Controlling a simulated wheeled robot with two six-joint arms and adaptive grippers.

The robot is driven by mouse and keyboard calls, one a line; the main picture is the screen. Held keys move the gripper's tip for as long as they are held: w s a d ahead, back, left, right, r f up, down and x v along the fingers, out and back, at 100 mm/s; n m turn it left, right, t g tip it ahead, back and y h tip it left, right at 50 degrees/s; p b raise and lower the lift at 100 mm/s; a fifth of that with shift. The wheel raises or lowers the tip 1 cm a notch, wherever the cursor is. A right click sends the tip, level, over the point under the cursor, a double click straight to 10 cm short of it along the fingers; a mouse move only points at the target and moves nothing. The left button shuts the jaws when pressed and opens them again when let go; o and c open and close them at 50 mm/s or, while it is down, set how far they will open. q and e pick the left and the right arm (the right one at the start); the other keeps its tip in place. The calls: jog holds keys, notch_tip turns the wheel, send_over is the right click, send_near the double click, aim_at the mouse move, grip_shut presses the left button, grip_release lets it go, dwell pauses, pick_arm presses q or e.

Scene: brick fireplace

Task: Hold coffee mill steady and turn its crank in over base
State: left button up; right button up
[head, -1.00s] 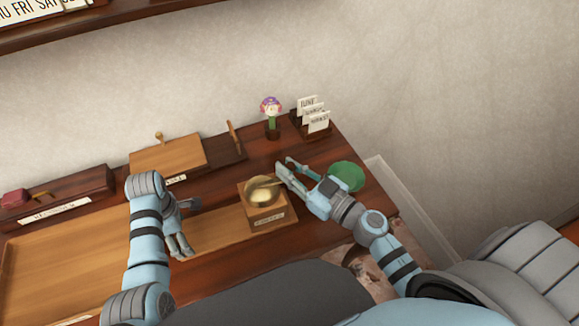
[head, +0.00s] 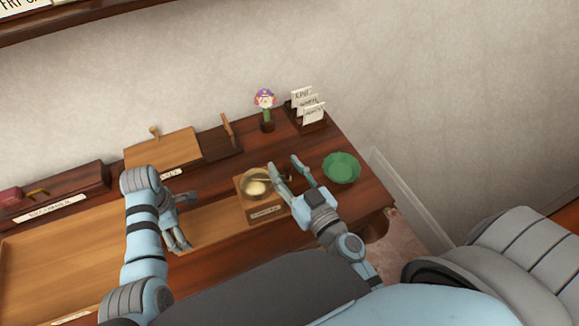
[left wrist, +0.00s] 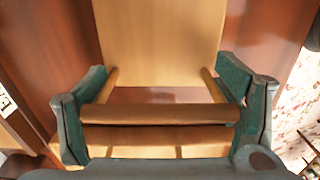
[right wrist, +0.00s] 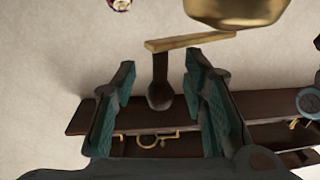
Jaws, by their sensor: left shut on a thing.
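The coffee mill (head: 262,211) is a wooden box with a brass bowl (head: 256,187) on top, standing on a pale base board (head: 212,225). In the right wrist view, the brass bowl (right wrist: 235,12) is at the top. The crank (right wrist: 188,42) reaches left from it, with a dark knob (right wrist: 160,96) hanging down. My right gripper (head: 287,166) is open beside the mill, with the knob between its apart fingers. My left gripper (head: 184,244) is at the base board's left end. In the left wrist view, its fingers are on both sides of a wooden bar (left wrist: 160,115).
A green bowl (head: 341,168) stands to the right of my right gripper. A flower figure (head: 265,108) and a card holder (head: 308,114) stand at the back. A wooden tray (head: 60,250) lies at left. A wooden board (head: 163,150) is behind my left gripper.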

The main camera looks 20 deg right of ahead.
jog(key=s+d, duration=0.1)
jog(key=s, duration=1.1)
jog(key=shift+w+d+r, duration=0.1)
jog(key=shift+w+r, duration=0.05)
jog(key=shift+w, duration=0.05)
jog(key=c, duration=0.4)
jog(key=shift+w+d+n+y, duration=0.2)
jog(key=shift+w+d+y, duration=0.2)
jog(key=shift+w+y, duration=0.2)
jog(key=shift+w+d+n+y, duration=0.2)
jog(key=shift+w+d+y, duration=0.2)
jog(key=shift+w+y, duration=0.15)
grip_shut()
jog(key=w+d+f+m, duration=0.25)
jog(key=d+m, duration=0.25)
jog(key=m, duration=1.2)
jog(key=w+a, duration=0.4)
jog(key=w, duration=0.2)
jog(key=shift+w+a+r, duration=0.15)
jog(key=shift+a+r, duration=0.15)
jog(key=shift+a, duration=0.05)
